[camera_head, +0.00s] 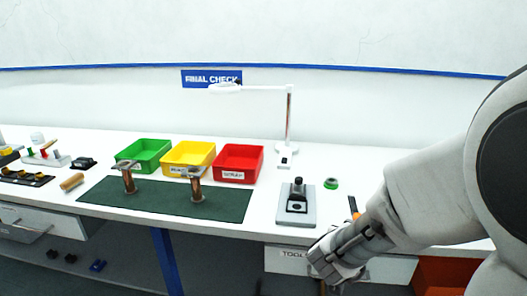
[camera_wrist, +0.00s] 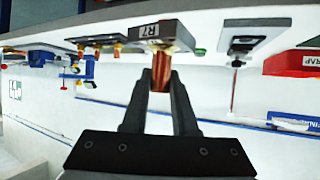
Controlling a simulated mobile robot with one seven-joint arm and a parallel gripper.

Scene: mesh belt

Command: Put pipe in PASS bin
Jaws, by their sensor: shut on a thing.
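My gripper (camera_wrist: 162,76) is shut on a copper-coloured pipe (camera_wrist: 160,79), which shows between its two fingers in the wrist view. A dark plate marked R7 (camera_wrist: 165,35) shows just beyond the fingertips; I cannot tell whether it belongs to the pipe. In the head view my gripper (camera_head: 337,262) is at the bench's front edge by the drawers, right of the bins, and the pipe is mostly hidden. The green bin (camera_head: 143,150) stands leftmost of three at the back of the bench; its label is not readable.
The yellow bin (camera_head: 188,155) and red SCRAP bin (camera_head: 238,163) stand beside it. Two flanged copper-coloured pieces (camera_head: 129,179) (camera_head: 196,185) stand upright on the dark green mat (camera_head: 160,205).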

